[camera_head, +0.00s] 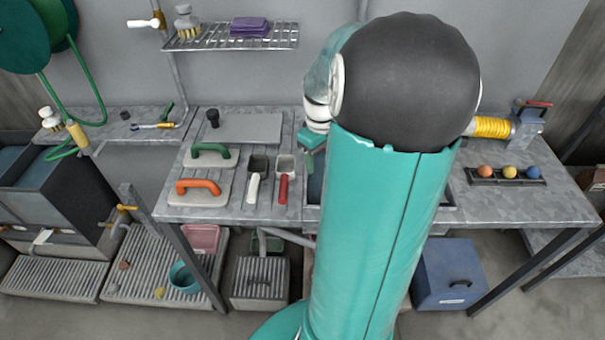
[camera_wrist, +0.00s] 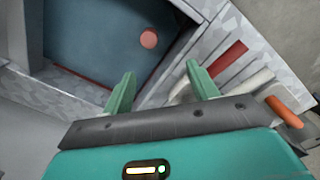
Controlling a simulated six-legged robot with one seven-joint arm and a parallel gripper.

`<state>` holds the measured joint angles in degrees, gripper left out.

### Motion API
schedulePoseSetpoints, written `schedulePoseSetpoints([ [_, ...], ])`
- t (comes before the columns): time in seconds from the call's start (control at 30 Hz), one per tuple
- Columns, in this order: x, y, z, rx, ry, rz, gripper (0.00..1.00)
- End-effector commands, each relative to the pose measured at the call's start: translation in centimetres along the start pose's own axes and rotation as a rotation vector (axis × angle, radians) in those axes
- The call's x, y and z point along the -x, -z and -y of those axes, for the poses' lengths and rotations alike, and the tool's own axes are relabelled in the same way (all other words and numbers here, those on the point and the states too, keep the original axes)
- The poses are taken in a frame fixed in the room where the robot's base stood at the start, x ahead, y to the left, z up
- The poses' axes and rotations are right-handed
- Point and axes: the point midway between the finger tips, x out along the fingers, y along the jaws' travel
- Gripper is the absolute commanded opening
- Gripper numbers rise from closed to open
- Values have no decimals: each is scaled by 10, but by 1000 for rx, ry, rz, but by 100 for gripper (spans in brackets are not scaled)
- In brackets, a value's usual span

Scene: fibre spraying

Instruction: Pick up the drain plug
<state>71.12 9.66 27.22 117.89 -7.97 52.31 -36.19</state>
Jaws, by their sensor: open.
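A round reddish-pink disc (camera_wrist: 148,39), which looks like the drain plug, lies in the dark blue basin (camera_wrist: 95,30) in the wrist view. I cannot tell whether it is seated in a hole. My gripper (camera_wrist: 160,69) is open, with its two green fingers apart and nothing between them. The disc appears just beyond the fingertips, near the basin's right wall, and apart from them. In the head view my arm hides most of the sink (camera_head: 314,188) and the disc; only a bit of my gripper (camera_head: 310,141) shows above the sink's left side.
Left of the sink are a red-handled tool (camera_head: 283,188), a white-handled tool (camera_head: 253,188), and boards with orange (camera_head: 198,187) and green (camera_head: 210,150) handles. A small black knob-like object (camera_head: 212,117) stands behind. A rack of coloured balls (camera_head: 507,175) sits to the right.

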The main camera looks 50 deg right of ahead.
Motion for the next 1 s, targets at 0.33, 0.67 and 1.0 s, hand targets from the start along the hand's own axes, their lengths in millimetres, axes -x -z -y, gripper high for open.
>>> schedulePoseSetpoints([
  [0.33,-36,-12,-27,-6,47,0,59],
  [0.67,-96,-11,-28,-6,45,-1,59],
  [1.0,-129,-10,-28,-6,46,-1,59],
])
